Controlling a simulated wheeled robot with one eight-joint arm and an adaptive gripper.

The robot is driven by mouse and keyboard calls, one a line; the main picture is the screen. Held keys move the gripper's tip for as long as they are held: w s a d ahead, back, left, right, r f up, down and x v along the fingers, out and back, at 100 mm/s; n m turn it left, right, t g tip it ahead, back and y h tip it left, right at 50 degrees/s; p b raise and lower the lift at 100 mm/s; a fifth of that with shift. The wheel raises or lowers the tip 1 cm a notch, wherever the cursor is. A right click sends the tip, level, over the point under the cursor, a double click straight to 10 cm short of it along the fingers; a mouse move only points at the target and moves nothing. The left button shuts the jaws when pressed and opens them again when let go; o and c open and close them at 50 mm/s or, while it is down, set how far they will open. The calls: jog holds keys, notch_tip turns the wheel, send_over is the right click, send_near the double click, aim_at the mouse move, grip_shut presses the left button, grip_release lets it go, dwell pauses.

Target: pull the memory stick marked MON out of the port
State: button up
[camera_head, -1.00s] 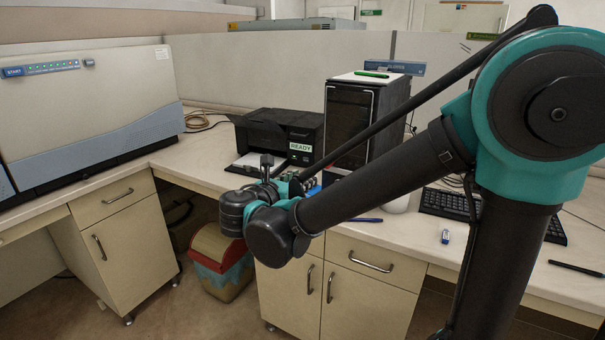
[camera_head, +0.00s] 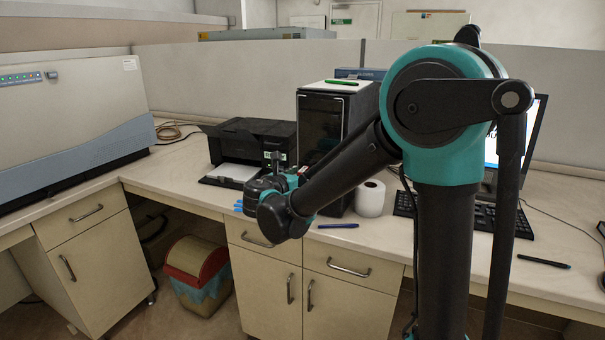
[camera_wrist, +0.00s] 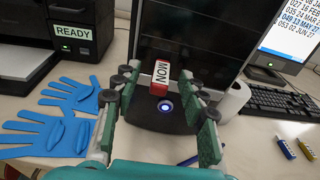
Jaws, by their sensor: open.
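The memory stick marked MON (camera_wrist: 161,78), red with a white label, sticks out of the front of the black computer tower (camera_wrist: 185,40) in the wrist view. It is above a lit round button (camera_wrist: 167,105). My gripper (camera_wrist: 162,90) is open, with one green-padded finger left of the stick and one right of it. The stick appears between the fingertips, with gaps on both sides. Whether the tips reach its depth I cannot tell. In the head view the tower (camera_head: 320,128) stands beyond my arm, which hides most of my gripper.
Blue gloves (camera_wrist: 65,95) lie left of my gripper, before the printer (camera_wrist: 60,35). A white roll (camera_head: 370,198) stands right of the tower. A blue stick (camera_wrist: 285,147) and a yellow stick (camera_wrist: 306,149) lie on the desk near the keyboard (camera_wrist: 285,105). A pen (camera_head: 338,226) lies near the front edge.

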jog(key=shift+w+d+f, duration=0.1)
jog(key=shift+w+d, duration=0.1)
jog(key=shift+w, duration=0.35)
grip_shut()
grip_release()
jog(key=shift+s, duration=0.1)
